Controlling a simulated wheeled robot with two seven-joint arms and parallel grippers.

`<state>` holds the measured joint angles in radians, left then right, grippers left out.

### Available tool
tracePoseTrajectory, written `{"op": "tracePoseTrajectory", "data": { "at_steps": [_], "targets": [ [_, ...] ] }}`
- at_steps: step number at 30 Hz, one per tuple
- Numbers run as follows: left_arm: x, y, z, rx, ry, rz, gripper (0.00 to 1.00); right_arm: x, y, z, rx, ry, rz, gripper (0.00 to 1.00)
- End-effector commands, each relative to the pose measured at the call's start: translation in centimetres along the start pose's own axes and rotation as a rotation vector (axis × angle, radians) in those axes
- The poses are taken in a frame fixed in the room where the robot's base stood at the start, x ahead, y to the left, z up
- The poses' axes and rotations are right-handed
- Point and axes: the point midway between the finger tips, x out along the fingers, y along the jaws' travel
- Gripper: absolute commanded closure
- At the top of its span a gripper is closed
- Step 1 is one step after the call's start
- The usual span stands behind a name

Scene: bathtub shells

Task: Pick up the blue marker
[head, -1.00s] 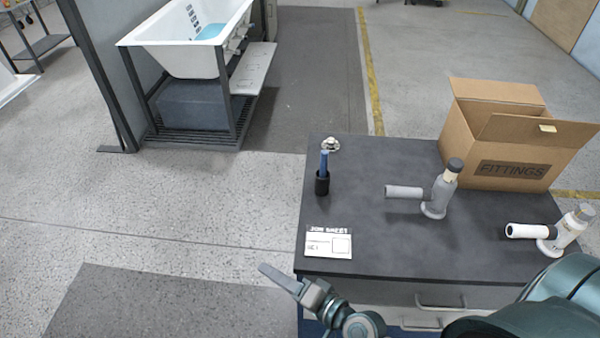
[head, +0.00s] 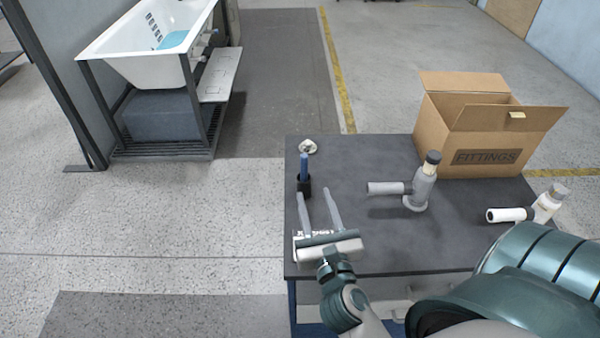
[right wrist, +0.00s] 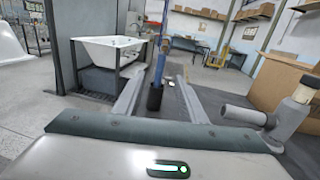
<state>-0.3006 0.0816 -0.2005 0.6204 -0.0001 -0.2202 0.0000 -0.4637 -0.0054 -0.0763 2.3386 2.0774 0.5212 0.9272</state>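The blue marker (head: 304,168) stands upright in a small black cup (head: 309,184) near the left edge of the dark table. My right gripper (head: 313,192) is open, its two fingers spread and pointing toward the cup, with the left finger close to it. In the right wrist view the marker (right wrist: 158,70) and cup (right wrist: 155,98) appear ahead between the two fingers (right wrist: 157,90), not gripped. The gripper body covers most of the white job sheet. My left gripper is not in view.
On the table (head: 350,235) stand a grey fitting (head: 421,187), a white fitting (head: 545,206), a cardboard box (head: 485,150) marked FITTINGS and a small metal piece (head: 308,147) behind the cup. A bathtub (head: 150,68) on a stand is at the back left.

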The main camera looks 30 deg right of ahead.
Motion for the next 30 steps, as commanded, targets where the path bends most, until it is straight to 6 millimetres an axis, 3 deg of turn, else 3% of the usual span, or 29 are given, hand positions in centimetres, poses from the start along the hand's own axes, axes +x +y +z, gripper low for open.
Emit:
{"op": "tracePoseTrajectory", "data": {
  "at_steps": [16,20,30],
  "targets": [
    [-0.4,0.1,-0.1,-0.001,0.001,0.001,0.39,0.8,-0.2,-0.1,0.024,0.014,-0.007,0.63],
    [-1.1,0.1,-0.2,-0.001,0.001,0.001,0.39,2.3,-0.1,0.0,0.025,0.013,-0.007,0.63],
    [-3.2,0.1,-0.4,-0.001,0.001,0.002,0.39,8.4,-0.2,0.1,0.024,0.012,-0.007,0.63]
  ]
}}
